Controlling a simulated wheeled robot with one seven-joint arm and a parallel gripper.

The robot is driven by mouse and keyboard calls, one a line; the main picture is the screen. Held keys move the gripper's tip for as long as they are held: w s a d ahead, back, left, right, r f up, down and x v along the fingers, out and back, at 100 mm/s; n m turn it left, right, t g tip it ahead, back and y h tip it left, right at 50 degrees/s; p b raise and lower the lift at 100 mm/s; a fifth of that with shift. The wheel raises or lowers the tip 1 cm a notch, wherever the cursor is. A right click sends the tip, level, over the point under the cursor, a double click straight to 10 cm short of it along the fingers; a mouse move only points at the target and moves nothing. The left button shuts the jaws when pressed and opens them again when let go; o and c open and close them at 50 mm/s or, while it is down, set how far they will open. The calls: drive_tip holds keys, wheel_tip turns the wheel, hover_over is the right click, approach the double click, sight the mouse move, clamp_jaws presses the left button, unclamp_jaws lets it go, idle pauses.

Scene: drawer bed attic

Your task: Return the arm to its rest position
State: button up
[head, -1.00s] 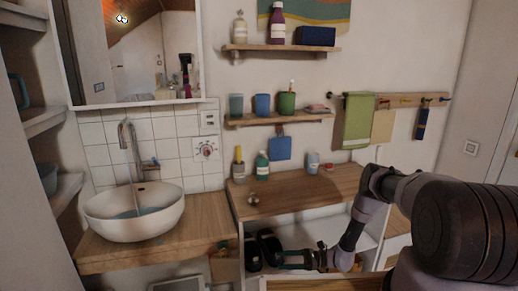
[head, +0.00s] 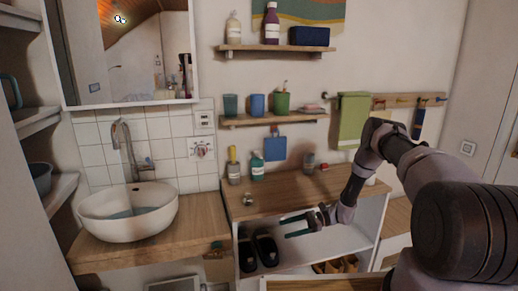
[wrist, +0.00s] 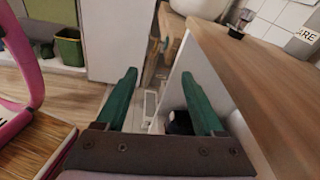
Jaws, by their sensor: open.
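My gripper (head: 284,227) is open and empty in the head view. It is in front of the low white cabinet with the wooden top (head: 300,190), at the height of its open shelf. In the wrist view my gripper (wrist: 158,100) has its two green fingers spread apart, with nothing between them. The side of the cabinet (wrist: 225,90) is close on the right there. My arm reaches in from the right of the head view.
Black slippers (head: 265,249) lie on the cabinet shelf. A white basin (head: 128,212) sits on a counter at left. Bottles (head: 257,166) stand on the cabinet top. In the wrist view a pink frame (wrist: 22,65) is at left and a green bin (wrist: 69,48) stands behind.

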drive_tip(key=s+d+r+n+h, duration=0.1)
drive_tip(key=d+r+n+h, duration=0.15)
drive_tip(key=r, duration=0.95)
drive_tip(key=s+d+r+n+t+h, duration=0.1)
drive_tip(key=r+n+h, duration=0.15)
drive_tip(key=r, duration=0.95)
drive_tip(key=s+d+r+n+h, duration=0.1)
drive_tip(key=d+r+n+h, duration=0.15)
drive_tip(key=r, duration=0.95)
drive_tip(key=s+d+r+n+t+h, duration=0.1)
drive_tip(key=s+d+r+t+h, duration=0.2)
drive_tip(key=s+r, duration=0.6)
drive_tip(key=s+d+r+n+t+h, duration=0.1)
drive_tip(key=s+d+r+t+h, duration=0.2)
drive_tip(key=s+r+t, duration=0.3)
drive_tip(key=s+d+r, duration=0.1)
drive_tip(key=s+r, duration=0.3)
drive_tip(key=s, duration=0.5)
